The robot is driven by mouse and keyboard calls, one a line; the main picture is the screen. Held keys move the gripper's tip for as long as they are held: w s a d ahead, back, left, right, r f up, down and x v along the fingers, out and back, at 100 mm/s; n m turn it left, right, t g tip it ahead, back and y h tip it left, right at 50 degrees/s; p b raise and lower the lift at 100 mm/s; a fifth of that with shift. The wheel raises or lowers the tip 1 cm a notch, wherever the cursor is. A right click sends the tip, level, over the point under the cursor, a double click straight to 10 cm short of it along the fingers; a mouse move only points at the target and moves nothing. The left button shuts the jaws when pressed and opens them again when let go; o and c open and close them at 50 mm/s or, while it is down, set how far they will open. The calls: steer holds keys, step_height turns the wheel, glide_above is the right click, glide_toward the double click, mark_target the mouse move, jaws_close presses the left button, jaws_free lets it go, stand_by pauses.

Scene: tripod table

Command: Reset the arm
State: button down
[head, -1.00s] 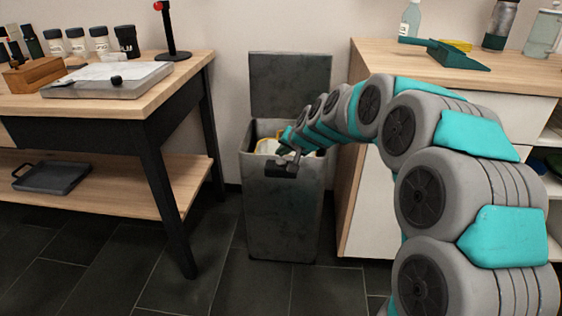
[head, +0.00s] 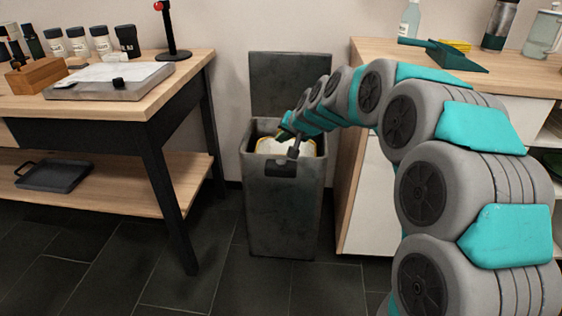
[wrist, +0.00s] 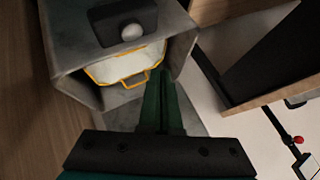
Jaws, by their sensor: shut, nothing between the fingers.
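My arm reaches from the right side of the head view to the open grey bin (head: 283,215). In the wrist view, my gripper's green fingers (wrist: 162,88) lie together and point across the bin's opening. The bin (wrist: 75,45) holds a white liner or bag with a yellow edge (wrist: 125,68). The bin's lid (head: 290,83) stands raised against the wall.
A wooden table (head: 120,85) with dark legs, jars and a tray stands left of the bin. A wood-topped cabinet (head: 480,80) with a teal dustpan (head: 445,55) and bottles stands close on the right. Dark floor tiles in front are clear.

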steer(key=s+d+f+g+h, duration=0.1)
steer(key=s+d, duration=0.5)
steer(key=s, duration=1.1)
steer(key=s+d+f+n+g+h, duration=0.1)
steer(key=s+d+g, duration=0.4)
steer(key=s, duration=1.2)
steer(key=s+d+f+n+g+h, duration=0.1)
steer(key=s+d+f+g+h, duration=0.2)
steer(key=s+d, duration=0.6)
steer(key=s+f, duration=0.1)
steer(key=s, duration=0.6)
steer(key=shift+s, duration=0.4)
steer(key=c, duration=1.6)
jaws_free()
